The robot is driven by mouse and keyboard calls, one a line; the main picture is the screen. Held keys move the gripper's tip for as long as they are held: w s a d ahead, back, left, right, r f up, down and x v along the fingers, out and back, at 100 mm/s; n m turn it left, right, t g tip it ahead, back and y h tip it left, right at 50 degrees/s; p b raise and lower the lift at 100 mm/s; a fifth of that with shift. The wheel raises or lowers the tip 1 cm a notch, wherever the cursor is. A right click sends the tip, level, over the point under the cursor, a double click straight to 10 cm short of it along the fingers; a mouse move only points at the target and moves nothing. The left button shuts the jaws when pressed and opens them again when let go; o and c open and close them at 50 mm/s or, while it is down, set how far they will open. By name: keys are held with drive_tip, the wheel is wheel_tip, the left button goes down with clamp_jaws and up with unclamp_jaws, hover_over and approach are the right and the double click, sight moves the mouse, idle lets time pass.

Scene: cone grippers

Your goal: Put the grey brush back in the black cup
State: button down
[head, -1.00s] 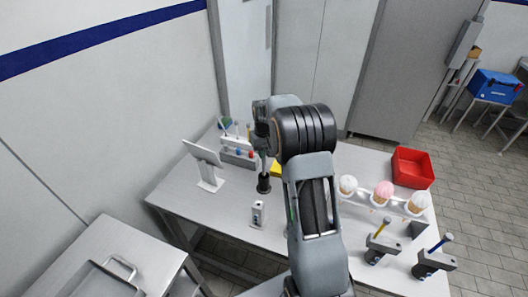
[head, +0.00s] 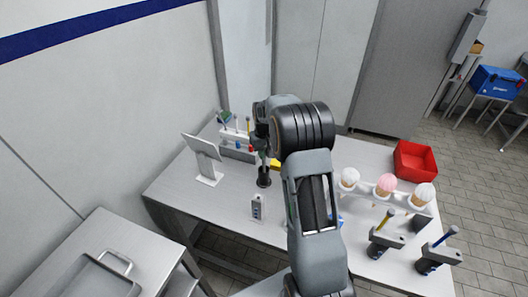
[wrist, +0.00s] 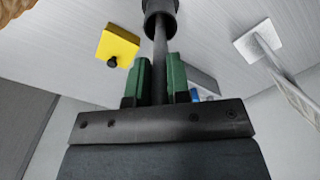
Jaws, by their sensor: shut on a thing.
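The black cup (head: 263,181) stands on the table, below my gripper in the head view. In the wrist view the cup (wrist: 160,7) shows at the top edge, partly cut off. My gripper (wrist: 160,78) has green fingers and is shut on the grey brush (wrist: 160,45). The brush's thin grey shaft runs from between the fingers to the cup. Its far end is hidden at the cup, so I cannot tell how deep it sits. In the head view my arm hides much of the gripper.
A white stand (head: 206,160) is left of the cup, and a rack of coloured tools (head: 238,142) is behind. A yellow block (wrist: 118,45) is close by. A small grey device (head: 257,207) stands in front. A cone holder (head: 400,199) and red bin (head: 415,161) are right.

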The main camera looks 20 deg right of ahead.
drive_tip(key=shift+f, duration=0.15)
drive_tip(key=c, duration=1)
unclamp_jaws()
wheel_tip(320, 180, up, 14)
drive_tip(key=b, duration=0.1)
drive_tip(key=shift+f, duration=0.1)
idle(0.3)
drive_tip(key=s+a+t, duration=0.1)
drive_tip(key=s+a, duration=0.2)
drive_tip(key=s, duration=0.5)
drive_tip(key=s+a+f+t, duration=0.1)
drive_tip(key=s+a, duration=0.3)
drive_tip(key=s, duration=0.4)
drive_tip(key=s+a+t, duration=0.2)
drive_tip(key=s+a, duration=0.2)
drive_tip(key=s, duration=0.5)
drive_tip(key=shift+f, duration=0.2)
